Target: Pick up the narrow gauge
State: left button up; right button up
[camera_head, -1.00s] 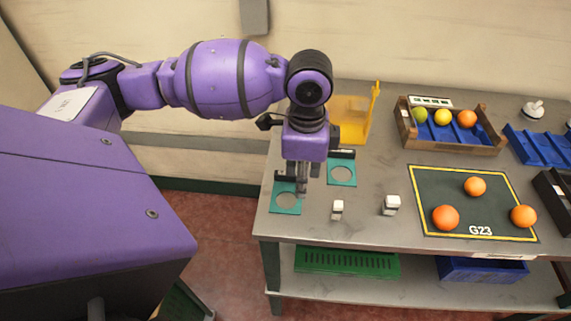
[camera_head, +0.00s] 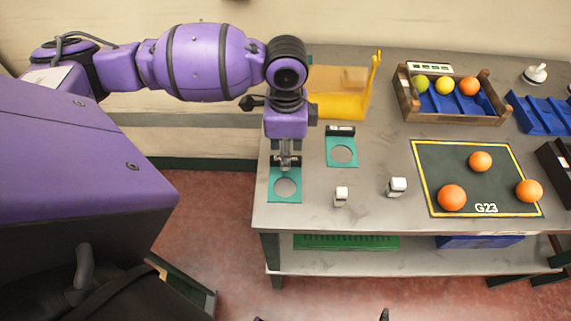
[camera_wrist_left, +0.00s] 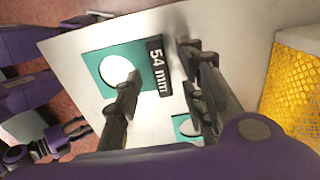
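Two teal gauges with round holes lie on the grey table. The left gauge (camera_head: 271,190) is under my left gripper (camera_head: 287,160). In the left wrist view this gauge (camera_wrist_left: 93,67) has a dark raised block reading "54 mm" (camera_wrist_left: 157,66). The other gauge (camera_head: 342,165) lies to its right and is partly hidden in the wrist view (camera_wrist_left: 177,122); its size is unreadable, so I cannot compare them. My left gripper's fingers, also in the wrist view (camera_wrist_left: 160,85), are apart on either side of the block.
A yellow bin (camera_head: 340,107) stands behind. A dark G23 mat (camera_head: 470,178) with oranges and a wooden crate (camera_head: 455,118) with fruit are farther right.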

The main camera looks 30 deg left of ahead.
pick_arm(q)
notch_tip(320, 180, down, 2)
grip_shut()
dwell(0.3)
